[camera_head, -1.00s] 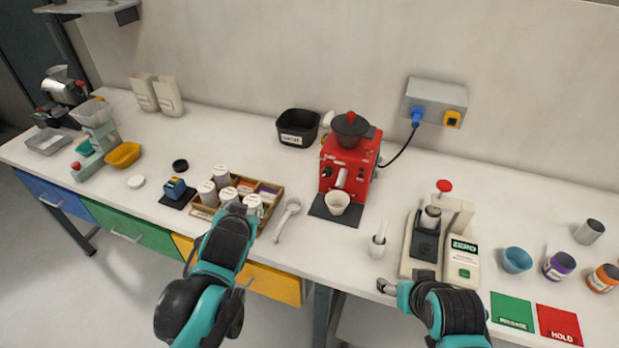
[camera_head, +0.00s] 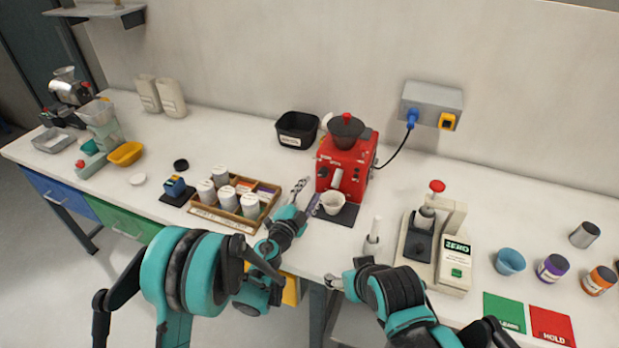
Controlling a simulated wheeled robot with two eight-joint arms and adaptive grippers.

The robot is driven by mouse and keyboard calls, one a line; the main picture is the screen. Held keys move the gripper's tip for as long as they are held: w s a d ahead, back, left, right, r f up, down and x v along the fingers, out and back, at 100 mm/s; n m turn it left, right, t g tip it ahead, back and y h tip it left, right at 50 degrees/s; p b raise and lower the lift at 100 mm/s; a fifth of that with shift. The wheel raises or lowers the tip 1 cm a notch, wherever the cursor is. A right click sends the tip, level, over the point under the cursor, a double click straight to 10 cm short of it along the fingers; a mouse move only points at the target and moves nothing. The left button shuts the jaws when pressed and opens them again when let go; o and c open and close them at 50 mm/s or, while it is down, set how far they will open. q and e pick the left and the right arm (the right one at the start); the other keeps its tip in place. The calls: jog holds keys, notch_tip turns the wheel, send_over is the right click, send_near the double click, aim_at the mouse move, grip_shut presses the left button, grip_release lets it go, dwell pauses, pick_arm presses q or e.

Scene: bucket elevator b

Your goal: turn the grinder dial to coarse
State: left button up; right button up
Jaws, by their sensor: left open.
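The red grinder (camera_head: 350,158) stands at the back middle of the bench with a dark hopper and red knob on top. A pale lever-like part (camera_head: 337,178) shows on its front; I cannot tell whether it is the dial, and no coarse marking is readable. A white cup (camera_head: 332,203) stands at its foot on a dark mat. My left gripper (camera_head: 306,194) is open and empty, just left of the cup and grinder front, apart from the grinder as far as I can tell. My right gripper (camera_head: 334,282) is low at the bench's front edge, too small to read.
A wooden tray of white-lidded jars (camera_head: 235,222) lies left of my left gripper. A white holder (camera_head: 373,243) and a beige press (camera_head: 438,245) stand to the right. A black bin (camera_head: 297,128) is behind. A cable runs from the grinder to the wall box (camera_head: 432,104).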

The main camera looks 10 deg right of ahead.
aim_at(322, 175)
pick_arm(q)
jog(key=b+x, duration=0.1)
jog(key=x, duration=0.6)
jog(key=shift+w+d, duration=0.25)
grip_shut()
